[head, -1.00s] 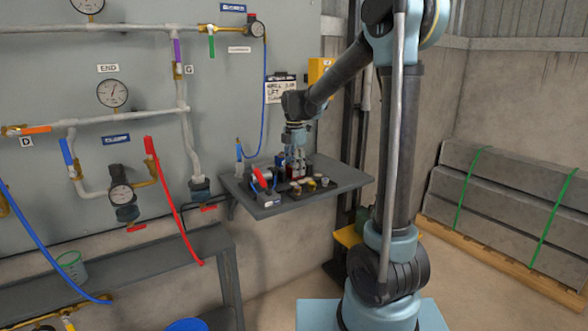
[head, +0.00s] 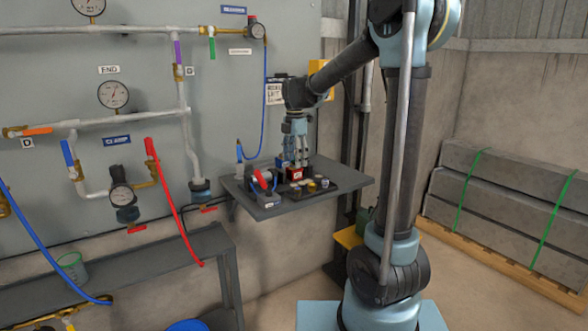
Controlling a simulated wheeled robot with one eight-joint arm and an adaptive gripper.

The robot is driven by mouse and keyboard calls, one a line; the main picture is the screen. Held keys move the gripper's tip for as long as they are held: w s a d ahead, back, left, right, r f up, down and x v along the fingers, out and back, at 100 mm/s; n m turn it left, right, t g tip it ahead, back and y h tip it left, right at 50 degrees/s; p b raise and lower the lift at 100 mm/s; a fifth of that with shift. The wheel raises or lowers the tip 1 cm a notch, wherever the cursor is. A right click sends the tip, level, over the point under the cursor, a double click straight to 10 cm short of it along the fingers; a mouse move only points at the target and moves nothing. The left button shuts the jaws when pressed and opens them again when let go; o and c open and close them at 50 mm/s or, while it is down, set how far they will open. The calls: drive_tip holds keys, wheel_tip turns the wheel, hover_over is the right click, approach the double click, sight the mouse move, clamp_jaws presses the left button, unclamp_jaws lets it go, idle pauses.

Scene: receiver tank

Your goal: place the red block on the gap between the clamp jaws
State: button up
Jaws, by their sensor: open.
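The small red block (head: 296,174) sits among the fittings on the grey shelf plate (head: 345,179), with a white mark on its front. My gripper (head: 296,164) points down just above the block, fingers open. I cannot tell whether a fingertip still touches it. A clamp-like fixture with a red handle (head: 262,179) stands just left of the block. The clamp jaws and the gap between them are too small and partly hidden to make out, so I cannot tell whether the block rests over the gap.
A dark tray (head: 330,190) with several small round parts lies in front of the block. Pipes, gauges and a blue hose (head: 265,105) are on the panel behind. The plate's right end is clear. A lower grey bench (head: 190,246) stands at the left.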

wheel_tip(320, 180, up, 7)
drive_tip(key=shift+r, duration=0.2)
drive_tip(key=s+d+f+m+t, duration=0.1)
drive_tip(key=s+d+f+m, duration=0.2)
drive_tip(key=s+d+m, duration=0.45)
drive_tip(key=s+d+f+m, duration=0.3)
drive_tip(key=s+d+m, duration=0.2)
drive_tip(key=s+d, duration=0.4)
drive_tip(key=s+d+f+m, duration=0.2)
drive_tip(key=s+f+m, duration=0.4)
drive_tip(key=s+f, duration=0.1)
drive_tip(key=s+d+f+m+t, duration=0.1)
drive_tip(key=s+d+f+m, duration=0.1)
drive_tip(key=s+f+m, duration=0.4)
wheel_tip(320, 180, down, 2)
drive_tip(key=shift+s+d, duration=0.4)
drive_tip(key=shift+s, duration=0.7)
